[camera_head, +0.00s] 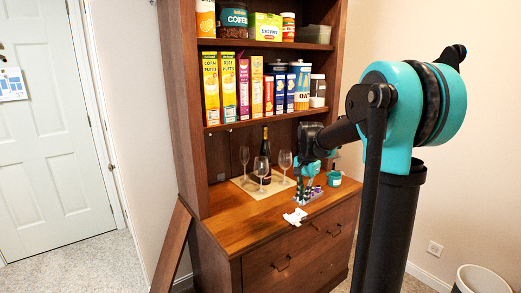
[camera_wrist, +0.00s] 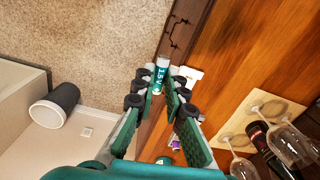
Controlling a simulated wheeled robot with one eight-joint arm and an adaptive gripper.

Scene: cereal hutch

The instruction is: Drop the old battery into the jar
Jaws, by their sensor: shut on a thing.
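My gripper (camera_head: 306,196) is over the front right of the wooden hutch counter. In the wrist view its fingers (camera_wrist: 162,90) are shut on a teal and white battery (camera_wrist: 160,76) marked 1.5V, held at the fingertips. A small teal container (camera_head: 334,178) stands on the counter just right of my gripper; I cannot tell whether it is the jar. A teal round top, likely the same container, shows low in the wrist view (camera_wrist: 164,160). A glass jar with a pale lid (camera_head: 318,91) stands on the shelf above, at its right end.
A white object (camera_head: 295,216) lies near the counter's front edge. Several wine glasses (camera_head: 262,171) and a dark bottle (camera_head: 266,148) stand on a pale mat behind, left of my gripper. Small purple items (camera_head: 312,191) are beside the gripper. Cereal boxes (camera_head: 210,88) line the shelf above.

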